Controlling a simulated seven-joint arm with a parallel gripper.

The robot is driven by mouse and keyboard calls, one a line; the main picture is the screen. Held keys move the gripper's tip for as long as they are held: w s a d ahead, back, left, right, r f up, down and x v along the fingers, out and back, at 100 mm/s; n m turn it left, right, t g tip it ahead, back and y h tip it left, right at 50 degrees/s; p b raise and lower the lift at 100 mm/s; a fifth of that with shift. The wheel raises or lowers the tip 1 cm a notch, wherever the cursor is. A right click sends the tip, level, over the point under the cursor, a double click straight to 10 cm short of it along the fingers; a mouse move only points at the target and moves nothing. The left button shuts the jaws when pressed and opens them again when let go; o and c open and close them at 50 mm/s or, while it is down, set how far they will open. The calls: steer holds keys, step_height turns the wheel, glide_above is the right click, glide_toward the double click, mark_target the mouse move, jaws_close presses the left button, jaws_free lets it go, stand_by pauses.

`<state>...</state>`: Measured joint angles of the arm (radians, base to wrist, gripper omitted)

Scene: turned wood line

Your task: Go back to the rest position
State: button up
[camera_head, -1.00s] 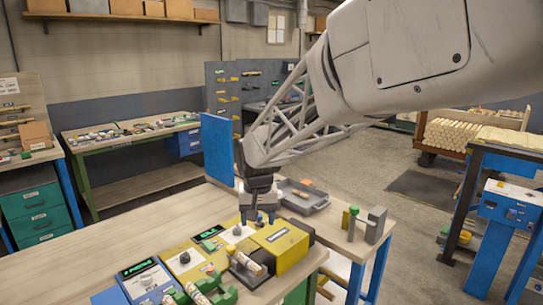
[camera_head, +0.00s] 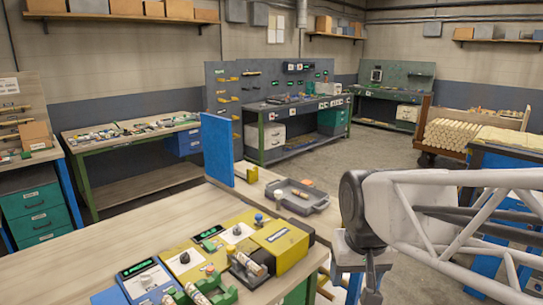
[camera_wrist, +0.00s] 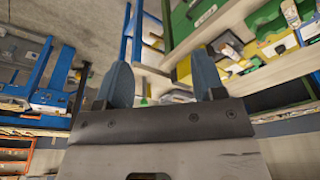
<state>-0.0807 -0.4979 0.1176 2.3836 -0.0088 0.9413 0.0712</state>
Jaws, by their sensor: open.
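My gripper (camera_head: 358,272) is at the lower right in the head view, off the right end of the wooden workbench (camera_head: 65,268). In the wrist view my gripper (camera_wrist: 163,82) shows two blue-grey fingers spread apart with nothing between them. The arm comes in from the right edge of the head view. On the bench are a yellow unit (camera_head: 282,246), a blue-and-white station (camera_head: 147,284) and a green fixture (camera_head: 222,294) holding light wooden pieces. My gripper is apart from all of these.
A grey tray (camera_head: 298,197) lies on the surface behind the bench, near a blue upright panel (camera_head: 217,148). A cart of wooden rods (camera_head: 461,136) stands at the back right. The left part of the bench is clear.

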steer(key=s+d+f, duration=0.2)
steer(key=s+d, duration=0.1)
steer(key=s, duration=0.5)
steer(key=shift+s+d+f, duration=0.15)
steer(key=shift+s, duration=0.05)
